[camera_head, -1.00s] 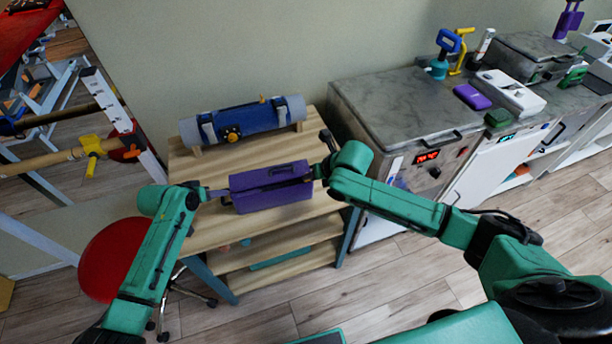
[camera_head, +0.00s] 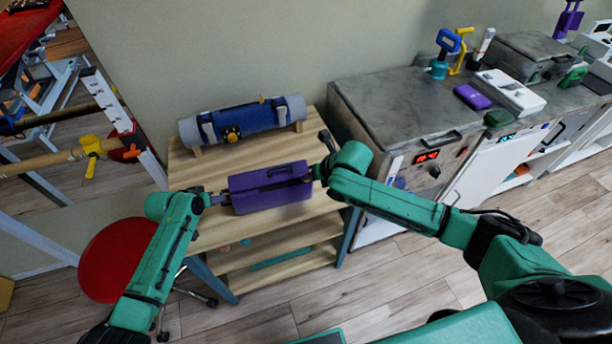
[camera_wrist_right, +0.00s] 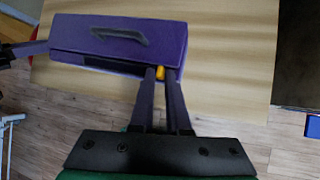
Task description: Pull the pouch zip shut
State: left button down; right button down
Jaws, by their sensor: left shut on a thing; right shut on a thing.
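The purple pouch (camera_head: 270,190) lies on the wooden shelf top, with a dark handle on its upper face; it also shows in the right wrist view (camera_wrist_right: 75,35). A dark slot (camera_wrist_right: 108,66) runs along its near side there, up to a yellow zip pull (camera_wrist_right: 160,72). My right gripper (camera_wrist_right: 163,74) is shut on the yellow pull, near the pouch's right end; it also shows in the head view (camera_head: 318,172). My left gripper (camera_head: 224,199) is shut on the pouch's left end. The exact grip there is too small to make out.
A blue-grey roll (camera_head: 240,122) on a stand sits behind the pouch on the wooden shelf unit (camera_head: 190,168). A metal-topped cabinet (camera_head: 395,105) stands close on the right. A red stool (camera_head: 115,260) is at the left.

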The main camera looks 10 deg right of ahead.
pick_arm(q)
jog(key=shift+a+f, duration=0.1)
jog(key=shift+a, duration=0.3)
pick_arm(e)
jog(key=shift+d+f, duration=0.15)
jog(key=shift+d, duration=0.05)
pick_arm(q)
jog(key=shift+s+d, duration=0.1)
jog(key=shift+d, duration=0.1)
pick_arm(e)
jog(key=shift+s+a, duration=0.15)
jog(key=shift+a, duration=2.95)
pick_arm(q)
jog(key=shift+f, duration=0.1)
pick_arm(e)
jog(key=shift+s+a, duration=0.1)
jog(key=shift+a, duration=3.65)
jog(key=c, duration=0.8)
grip_release()
jog(key=shift+o, duration=0.2)
jog(key=shift+d, duration=0.15)
